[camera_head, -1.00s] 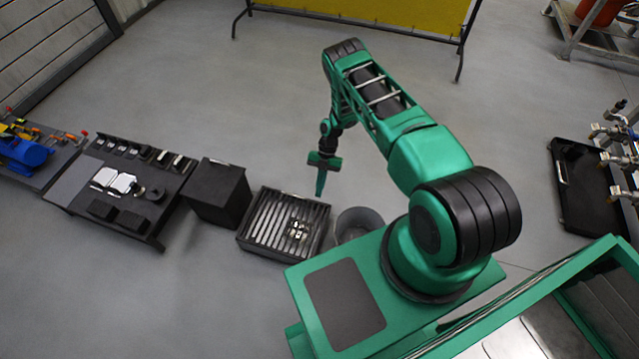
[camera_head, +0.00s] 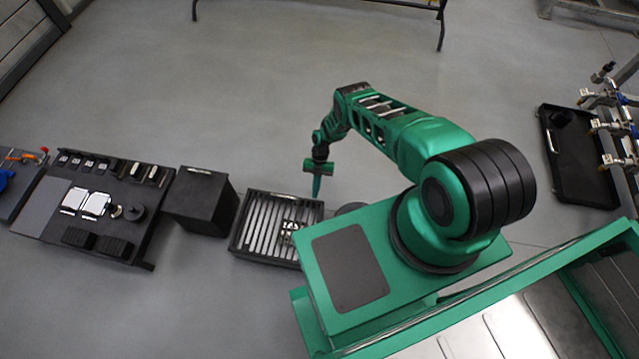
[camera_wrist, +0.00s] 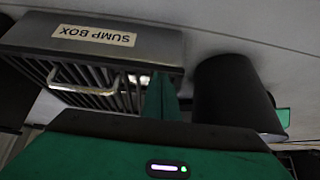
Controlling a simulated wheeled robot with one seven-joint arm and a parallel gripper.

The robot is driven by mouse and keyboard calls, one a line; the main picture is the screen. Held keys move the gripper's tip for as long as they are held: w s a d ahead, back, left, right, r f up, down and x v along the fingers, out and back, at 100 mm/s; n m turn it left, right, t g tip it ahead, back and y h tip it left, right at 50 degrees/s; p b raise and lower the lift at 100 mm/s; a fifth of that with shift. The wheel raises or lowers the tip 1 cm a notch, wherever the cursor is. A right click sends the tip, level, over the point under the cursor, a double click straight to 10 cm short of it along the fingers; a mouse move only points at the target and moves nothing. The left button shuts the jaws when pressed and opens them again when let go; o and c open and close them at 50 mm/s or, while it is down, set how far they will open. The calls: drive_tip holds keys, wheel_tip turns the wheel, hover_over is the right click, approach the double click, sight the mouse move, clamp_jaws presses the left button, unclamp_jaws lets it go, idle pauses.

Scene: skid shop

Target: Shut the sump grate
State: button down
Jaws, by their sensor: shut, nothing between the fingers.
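The sump box (camera_head: 235,238) is a low, dark, square box on the floor, left of my base. Its slatted grate (camera_head: 262,222) lies across the top, with a small pale patterned patch towards its right side. In the wrist view the box appears upside down, with a "SUMP BOX" label, and a pale bar handle (camera_wrist: 92,88) on the slats. I cannot tell whether the grate is fully down or slightly raised. My gripper (camera_head: 316,192) is shut and empty, pointing down by the box's far right corner. Its fingers (camera_wrist: 161,97) show beside the handle, apart from it.
A dark bucket (camera_wrist: 228,88) stands right beside the box, mostly hidden by my body in the head view. A black cube-shaped box (camera_head: 200,203) stands to its left, then a low bench (camera_head: 60,222) with small parts.

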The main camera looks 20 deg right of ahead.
drive_tip(key=shift+f, duration=0.35)
drive_tip(key=shift+w+d, duration=0.1)
drive_tip(key=shift+d, duration=0.15)
drive_tip(key=v, duration=1)
drive_tip(key=shift+w+r, duration=0.25)
drive_tip(key=shift+r, duration=0.05)
drive_tip(key=shift+s+d, duration=0.1)
drive_tip(key=shift+d, duration=0.05)
